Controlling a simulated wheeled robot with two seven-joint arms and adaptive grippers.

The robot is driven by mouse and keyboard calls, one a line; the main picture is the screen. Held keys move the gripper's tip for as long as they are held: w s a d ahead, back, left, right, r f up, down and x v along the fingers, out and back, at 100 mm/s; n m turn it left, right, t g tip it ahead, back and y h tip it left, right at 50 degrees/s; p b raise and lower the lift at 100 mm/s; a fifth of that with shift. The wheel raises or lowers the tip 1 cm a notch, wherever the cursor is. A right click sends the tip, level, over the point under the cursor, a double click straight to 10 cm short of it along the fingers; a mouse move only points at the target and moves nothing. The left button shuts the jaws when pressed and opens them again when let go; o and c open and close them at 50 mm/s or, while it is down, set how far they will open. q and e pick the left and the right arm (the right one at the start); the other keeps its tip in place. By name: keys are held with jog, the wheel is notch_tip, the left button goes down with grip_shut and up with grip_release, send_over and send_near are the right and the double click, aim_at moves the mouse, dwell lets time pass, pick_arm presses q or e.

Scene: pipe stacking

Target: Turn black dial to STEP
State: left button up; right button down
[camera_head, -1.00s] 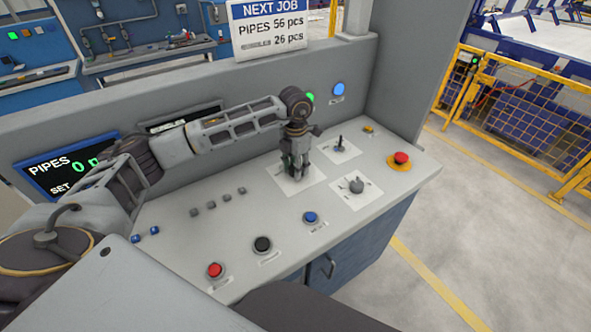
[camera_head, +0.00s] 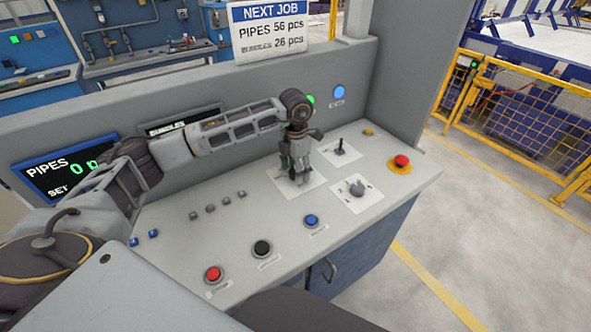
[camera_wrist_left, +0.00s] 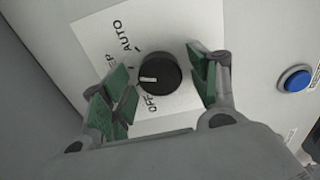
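The black dial (camera_wrist_left: 158,74) sits on a white label plate on the console. Its white mark points to the left in the left wrist view, toward the side of the OFF and STEP lettering; I cannot tell exactly which position it is at. AUTO shows clearly, OFF is readable, and STEP is partly hidden by a finger. My left gripper (camera_wrist_left: 165,90) is open, with green-padded fingers on either side of the dial and visible gaps to it. In the head view the left gripper (camera_head: 298,180) points down over the label plate and hides the dial. My right gripper is not in view.
Nearby on the console (camera_head: 240,250) are a grey selector (camera_head: 357,188), a small lever (camera_head: 340,148), a red emergency button (camera_head: 402,161) and a blue button (camera_head: 311,220). Black (camera_head: 262,248) and red (camera_head: 213,273) buttons line the front. A raised back panel stands behind the gripper.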

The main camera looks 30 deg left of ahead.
pick_arm(q)
notch_tip(320, 180, up, 12)
dwell(1.1)
jog(key=shift+f, duration=0.1)
dwell(0.4)
